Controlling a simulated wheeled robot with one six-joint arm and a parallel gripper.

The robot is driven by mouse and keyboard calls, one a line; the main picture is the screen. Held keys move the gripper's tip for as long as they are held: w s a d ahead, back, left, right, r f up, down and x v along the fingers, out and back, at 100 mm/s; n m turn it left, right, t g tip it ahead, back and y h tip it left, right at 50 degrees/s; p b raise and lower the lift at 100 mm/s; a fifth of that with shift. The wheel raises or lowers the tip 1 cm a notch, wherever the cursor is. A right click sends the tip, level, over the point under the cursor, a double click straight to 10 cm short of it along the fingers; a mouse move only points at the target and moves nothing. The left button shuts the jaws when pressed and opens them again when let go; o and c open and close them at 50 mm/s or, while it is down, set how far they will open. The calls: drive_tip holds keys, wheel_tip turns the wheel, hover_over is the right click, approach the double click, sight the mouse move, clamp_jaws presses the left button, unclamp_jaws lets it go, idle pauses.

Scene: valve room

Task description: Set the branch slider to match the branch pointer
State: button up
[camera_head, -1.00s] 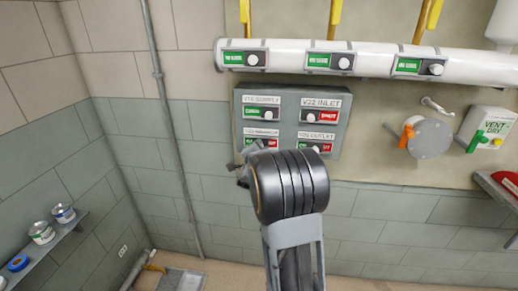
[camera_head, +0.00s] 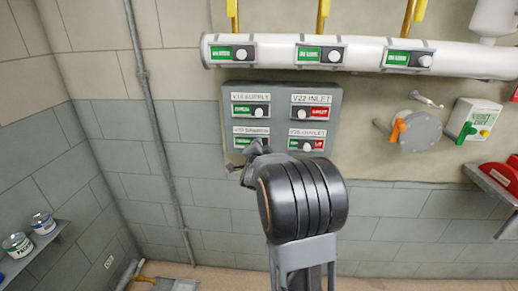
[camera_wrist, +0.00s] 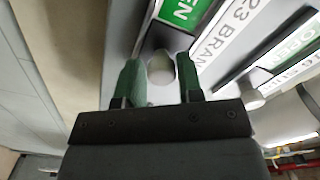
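The slider panel (camera_head: 277,171) on the wall carries four labelled sliders. The branch slider (camera_head: 251,130) is at its lower left, its label partly readable; in the wrist view its label (camera_wrist: 224,30) reads "23 BRAN". Its green OPEN field (camera_wrist: 182,12) shows beside a pale round knob (camera_wrist: 160,67). My gripper (camera_head: 247,165) is in front of the panel's lower left. In the wrist view my gripper (camera_wrist: 158,72) has its green fingers apart, one on each side of the knob; contact cannot be told. I cannot identify which thing is the branch pointer.
A white pipe (camera_head: 480,64) with several sliders runs above the panel, with yellow handles (camera_head: 323,8) over it. To the right are a grey disc (camera_head: 425,136) with an orange lever (camera_head: 398,130) and a vent-dry box (camera_head: 478,112). A shelf with cans (camera_head: 43,222) is at left.

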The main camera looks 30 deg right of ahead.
drive_tip(key=o, duration=0.3)
drive_tip(key=b+v, duration=0.1)
drive_tip(key=v, duration=1.3)
drive_tip(key=shift+w+b, duration=0.1)
drive_tip(key=shift+b, duration=0.3)
